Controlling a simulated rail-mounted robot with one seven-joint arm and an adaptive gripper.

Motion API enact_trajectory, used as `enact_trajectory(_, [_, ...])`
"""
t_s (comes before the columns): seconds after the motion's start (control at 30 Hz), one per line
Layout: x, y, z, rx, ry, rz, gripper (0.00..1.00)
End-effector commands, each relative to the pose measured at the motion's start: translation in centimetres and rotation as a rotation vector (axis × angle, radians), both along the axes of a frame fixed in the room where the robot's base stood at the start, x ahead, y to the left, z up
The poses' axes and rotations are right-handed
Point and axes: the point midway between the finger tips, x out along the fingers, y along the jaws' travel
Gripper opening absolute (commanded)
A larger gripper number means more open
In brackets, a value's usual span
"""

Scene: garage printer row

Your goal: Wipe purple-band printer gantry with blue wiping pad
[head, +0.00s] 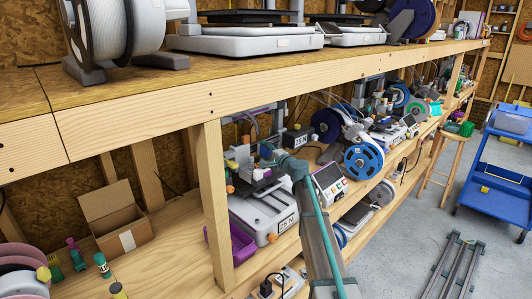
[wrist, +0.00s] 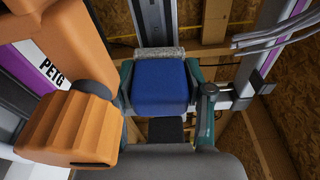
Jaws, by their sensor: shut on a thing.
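The printer with purple bands (head: 262,212) stands on the lower shelf in the head view, white with a grey bed. Purple strips (wrist: 284,42) run along its frame in the wrist view. A dark upright rail of its gantry (wrist: 152,22) lies straight ahead. My gripper (wrist: 162,88) is shut on the blue wiping pad (wrist: 160,82), with a finger on each side. The pad's grey fuzzy face (wrist: 158,53) points at the rail; I cannot tell whether they touch. In the head view my arm covers part of the printer, and the pad is hard to make out.
Grey cables (wrist: 270,38) hang at right. The upper bench (head: 130,125) and a wooden post (head: 213,205) hem in the shelf. A purple bin (head: 240,246) sits beside the printer.

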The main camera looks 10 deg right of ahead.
Motion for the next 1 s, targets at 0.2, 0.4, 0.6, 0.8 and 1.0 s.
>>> enact_trajectory(0.2, [0.4, 0.3, 0.0, 0.000, 0.000, 0.000, 0.24])
enact_trajectory(0.4, [0.7, 0.5, 0.0, 0.000, 0.000, 0.000, 0.24])
enact_trajectory(0.6, [1.0, 0.6, 0.0, 0.000, 0.000, 0.000, 0.24])
enact_trajectory(0.8, [1.2, 0.8, 0.0, 0.000, 0.000, 0.000, 0.24])
enact_trajectory(1.0, [1.5, 0.4, -0.1, 0.000, 0.000, -0.001, 0.24])
